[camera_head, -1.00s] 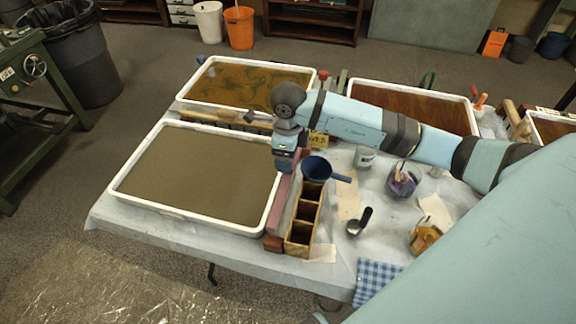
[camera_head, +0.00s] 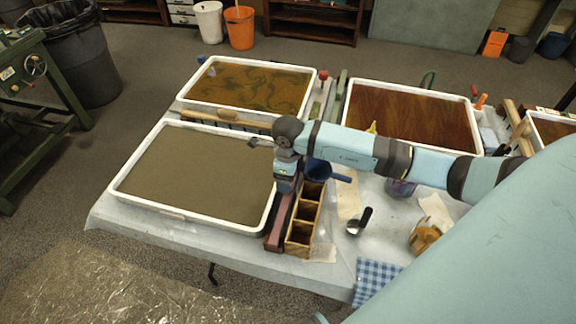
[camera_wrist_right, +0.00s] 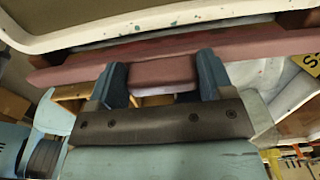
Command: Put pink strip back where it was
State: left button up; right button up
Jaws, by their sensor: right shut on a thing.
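The pink strip (camera_head: 280,229) is a long, narrow, dull-pink bar. It lies along the right side of the near-left white tray (camera_head: 128,168), between that tray and a wooden divided box (camera_head: 303,218). In the right wrist view the strip (camera_wrist_right: 240,41) runs across the picture below the tray's speckled rim. My right gripper (camera_wrist_right: 161,76) is shut on a short pink block that projects from the strip's middle. In the head view my right gripper (camera_head: 285,187) hides the strip's far part. I cannot tell whether the strip touches its support. My left gripper is not in view.
A blue funnel (camera_head: 319,171) stands at the box's far end, close to my right gripper. A black-handled scoop (camera_head: 359,222) and a checked blue cloth (camera_head: 377,280) lie to the right. More trays (camera_head: 250,84) stand behind. The cloth-covered table has bare room at its front edge.

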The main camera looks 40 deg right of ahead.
jog(key=o, duration=0.8)
jog(key=shift+f, duration=0.1)
jog(key=shift+o, duration=0.2)
notch_tip(320, 180, up, 14)
jog(key=shift+s, duration=0.25)
jog(key=shift+s+f, duration=0.1)
jog(key=shift+f, duration=0.05)
